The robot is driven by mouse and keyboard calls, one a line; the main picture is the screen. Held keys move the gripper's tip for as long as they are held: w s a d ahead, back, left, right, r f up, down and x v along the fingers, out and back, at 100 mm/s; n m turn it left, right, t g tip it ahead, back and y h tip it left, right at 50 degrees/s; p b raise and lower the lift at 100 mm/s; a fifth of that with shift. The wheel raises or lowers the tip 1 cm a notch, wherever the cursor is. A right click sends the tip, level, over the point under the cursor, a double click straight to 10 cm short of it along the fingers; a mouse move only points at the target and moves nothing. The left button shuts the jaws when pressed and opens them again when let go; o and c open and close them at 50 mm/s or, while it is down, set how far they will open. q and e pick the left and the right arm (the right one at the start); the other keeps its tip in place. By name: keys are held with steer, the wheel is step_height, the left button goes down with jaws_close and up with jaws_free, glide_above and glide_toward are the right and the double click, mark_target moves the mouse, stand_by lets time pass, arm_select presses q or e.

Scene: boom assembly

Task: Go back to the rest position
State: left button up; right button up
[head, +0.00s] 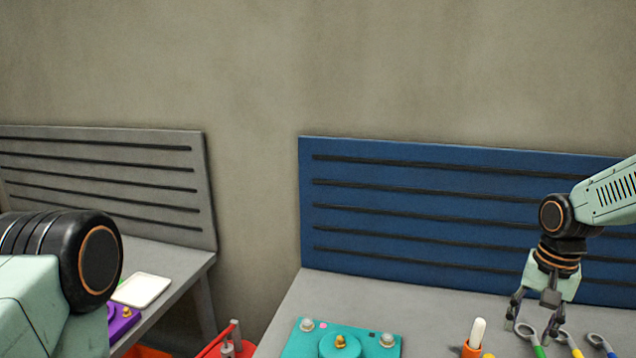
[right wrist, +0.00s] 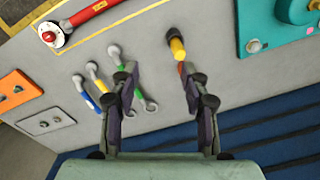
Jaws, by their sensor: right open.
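My right gripper (head: 532,312) is open and hangs fingers down over the right bench, in front of the blue slotted back panel (head: 450,210). In the right wrist view its two fingers (right wrist: 158,85) stand apart with nothing held between them. Several wrenches with green, yellow and blue handles lie on the bench below it (right wrist: 97,82). A yellow and black-tipped tool (right wrist: 176,46) lies just beyond the right-hand finger, which partly covers its end. My left arm shows at the left edge of the head view, but its gripper is out of frame.
A teal plate with knobs (head: 310,347) lies left of the right gripper, near an orange piece with a white tip (head: 472,348). A red-handled tool (right wrist: 95,18), an orange plate (right wrist: 18,92) and a grey plate (right wrist: 45,122) also lie there. A second bench (head: 185,282) stands left.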

steer(key=s+a+f+n+y, duration=0.1)
steer(key=s+a+f+n, duration=0.1)
steer(key=s+a+f, duration=0.35)
steer(key=s+a+f+n, duration=0.2)
steer(key=a+f, duration=0.5)
steer(key=f, duration=0.3)
steer(key=s+a+f+n+h, duration=0.1)
steer(key=s+a+f+n, duration=0.2)
steer(key=s, duration=0.9)
steer(key=s+a+f+n, duration=0.1)
steer(key=s+a+f, duration=0.25)
steer(key=s, duration=0.75)
arm_select(q)
step_height(320, 180, down, 23)
steer(key=b, duration=2.3)
steer(key=shift+w+f, duration=0.2)
steer(key=shift+w, duration=0.25)
arm_select(e)
step_height(320, 180, down, 24)
steer(key=d, duration=0.1)
steer(key=shift+s, duration=0.25)
arm_select(q)
steer(key=shift+w+a, duration=0.15)
arm_select(e)
steer(key=shift+w, duration=0.15)
